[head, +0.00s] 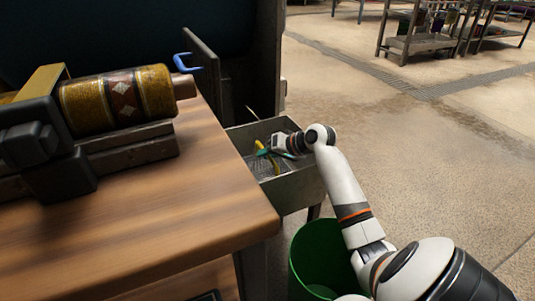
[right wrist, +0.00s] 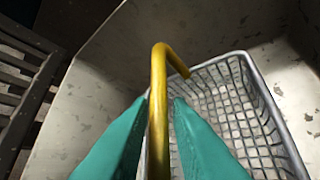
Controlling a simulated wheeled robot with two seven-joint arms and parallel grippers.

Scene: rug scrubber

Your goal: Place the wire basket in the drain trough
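The wire basket (right wrist: 232,105) is a grey mesh basket with a yellow handle (right wrist: 158,80). It is down inside the drain trough (head: 294,189), a worn grey metal trough beside the bench; its mesh shows faintly in the head view (head: 259,167). In the right wrist view the basket looks turned at an angle to the trough walls (right wrist: 105,75). My right gripper (right wrist: 160,103) has its teal fingers on both sides of the handle, closed in on it. It reaches into the trough in the head view (head: 264,153). My left gripper is not in view.
A wooden bench (head: 150,215) fills the left, with a patterned roller (head: 118,98) on it. A dark panel (head: 201,62) stands behind the trough. A green bin (head: 316,255) stands in front of the trough. Open floor lies to the right.

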